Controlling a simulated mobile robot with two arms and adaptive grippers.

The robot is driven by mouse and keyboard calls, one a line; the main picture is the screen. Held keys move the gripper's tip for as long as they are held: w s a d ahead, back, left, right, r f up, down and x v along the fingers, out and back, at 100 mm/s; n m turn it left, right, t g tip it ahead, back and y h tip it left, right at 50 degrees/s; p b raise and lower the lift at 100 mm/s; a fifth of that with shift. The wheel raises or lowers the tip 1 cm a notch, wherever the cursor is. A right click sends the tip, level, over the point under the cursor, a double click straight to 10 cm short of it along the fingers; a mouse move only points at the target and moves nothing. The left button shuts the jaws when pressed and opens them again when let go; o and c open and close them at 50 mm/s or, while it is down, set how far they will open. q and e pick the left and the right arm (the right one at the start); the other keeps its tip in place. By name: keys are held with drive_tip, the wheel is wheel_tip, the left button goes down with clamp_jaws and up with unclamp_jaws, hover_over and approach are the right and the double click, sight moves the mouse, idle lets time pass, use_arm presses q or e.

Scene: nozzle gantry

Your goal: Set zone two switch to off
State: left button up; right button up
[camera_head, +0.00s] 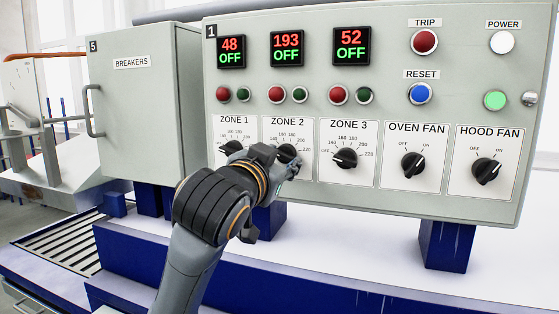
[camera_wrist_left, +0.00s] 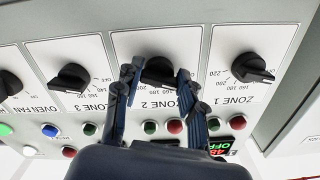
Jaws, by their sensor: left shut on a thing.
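The zone 2 switch (camera_head: 287,150) is a black rotary knob on the grey control panel, under the label ZONE 2. My left gripper (camera_head: 283,162) reaches it from below and covers part of the knob and its dial. In the left wrist view, which is upside down, the two fingers of the left gripper (camera_wrist_left: 157,78) stand on either side of the zone 2 knob (camera_wrist_left: 158,68) and are shut on it. The knob's exact pointer direction is hidden. My right gripper is not in view.
The zone 1 knob (camera_head: 231,147) and the zone 3 knob (camera_head: 346,158) are close on either side. Oven fan (camera_head: 412,164) and hood fan (camera_head: 487,170) knobs are further right. A grey breakers cabinet (camera_head: 140,105) stands left of the panel.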

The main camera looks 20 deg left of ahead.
use_arm(q)
drive_tip(key=shift+f+n, duration=0.15)
drive_tip(key=shift+n, duration=0.35)
drive_tip(key=o, duration=1.2)
drive_tip(key=s, duration=1.2)
drive_tip(key=shift+a, duration=0.15)
